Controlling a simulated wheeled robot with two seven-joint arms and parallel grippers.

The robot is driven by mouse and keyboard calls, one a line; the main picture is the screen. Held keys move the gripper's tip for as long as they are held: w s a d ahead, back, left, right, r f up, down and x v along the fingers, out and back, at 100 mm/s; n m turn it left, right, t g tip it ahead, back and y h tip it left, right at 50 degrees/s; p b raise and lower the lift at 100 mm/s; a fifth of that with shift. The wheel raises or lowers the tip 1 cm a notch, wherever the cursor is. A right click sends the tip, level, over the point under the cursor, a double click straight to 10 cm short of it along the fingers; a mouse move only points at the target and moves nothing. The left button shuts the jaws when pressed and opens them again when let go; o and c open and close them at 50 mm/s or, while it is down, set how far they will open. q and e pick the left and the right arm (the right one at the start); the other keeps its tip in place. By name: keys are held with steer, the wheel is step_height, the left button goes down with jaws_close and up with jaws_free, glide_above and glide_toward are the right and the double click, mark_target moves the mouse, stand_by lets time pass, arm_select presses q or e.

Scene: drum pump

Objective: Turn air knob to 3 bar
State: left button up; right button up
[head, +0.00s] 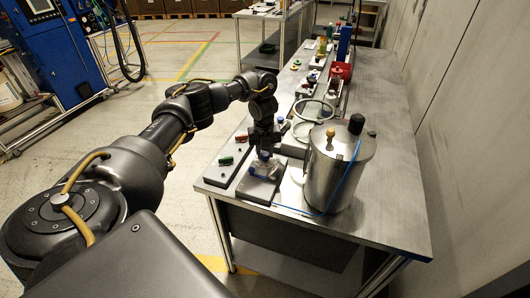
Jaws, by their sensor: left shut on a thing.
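My left gripper (264,150) reaches in from the left and points down at the front part of the metal table. It is shut on what looks like the air knob (264,156), a small bluish part on top of a grey block (259,188). The fingers hide most of the knob, and its setting and any scale or gauge reading are too small to tell. A steel drum (330,178) with a black knob and a brass-coloured knob on its lid stands right of the gripper. My right gripper is not in view.
A dark panel with green and red parts (226,162) lies left of the block. A thin blue hose (348,182) runs down the drum's front. Ring-shaped parts (314,109) and a red item (341,70) stand farther back. A wall borders the table's right side.

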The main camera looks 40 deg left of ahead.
mark_target(264, 154)
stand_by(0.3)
arm_select(q)
steer(key=o, duration=1)
steer(key=shift+c, duration=0.2)
step_height(264, 154, up, 11)
steer(key=p, duration=0.2)
steer(key=shift+s+a+f, duration=0.1)
steer(key=shift+s+f, duration=0.05)
